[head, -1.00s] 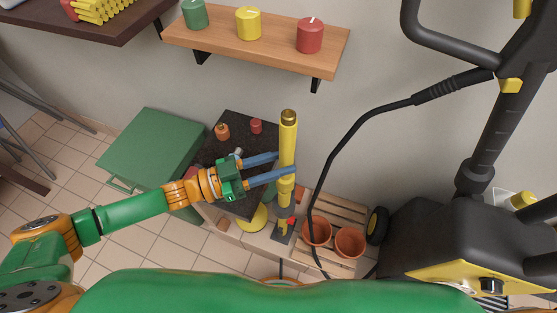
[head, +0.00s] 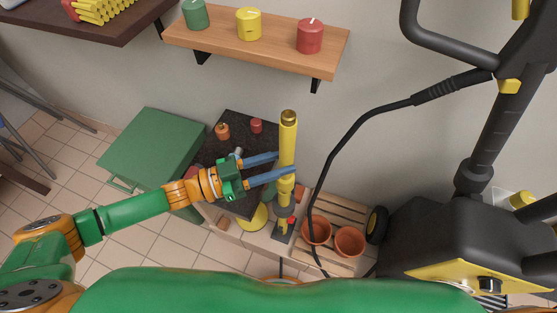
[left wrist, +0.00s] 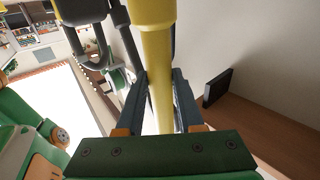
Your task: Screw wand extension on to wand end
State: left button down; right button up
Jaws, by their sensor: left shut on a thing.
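A yellow wand tube (head: 288,150) stands upright in the middle of the head view, with an open threaded-looking ring at its top. My left gripper (head: 281,166) comes in from the left and is shut on this tube, with its blue fingers at the tube's upper-middle part. The left wrist view also shows the yellow tube (left wrist: 158,80) between the fingers (left wrist: 160,105). Below the tube is a black and yellow fitting with a red part (head: 286,226); I cannot tell whether the two are joined. My right gripper is not in view.
A wooden shelf (head: 260,50) with green, yellow and red candles is on the wall above. A black machine (head: 450,245) with a handle and hose (head: 335,150) stands at the right. Terracotta pots (head: 349,242) sit on a slatted crate. A green box (head: 150,150) is at the left.

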pick_arm(q)
jog(key=shift+f+b, duration=1.15)
jog(key=shift+f, duration=0.2)
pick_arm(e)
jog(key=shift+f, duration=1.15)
pick_arm(q)
jog(key=shift+c, duration=2.3)
grip_release()
jog(key=b+v, duration=0.1)
jog(key=v, duration=0.6)
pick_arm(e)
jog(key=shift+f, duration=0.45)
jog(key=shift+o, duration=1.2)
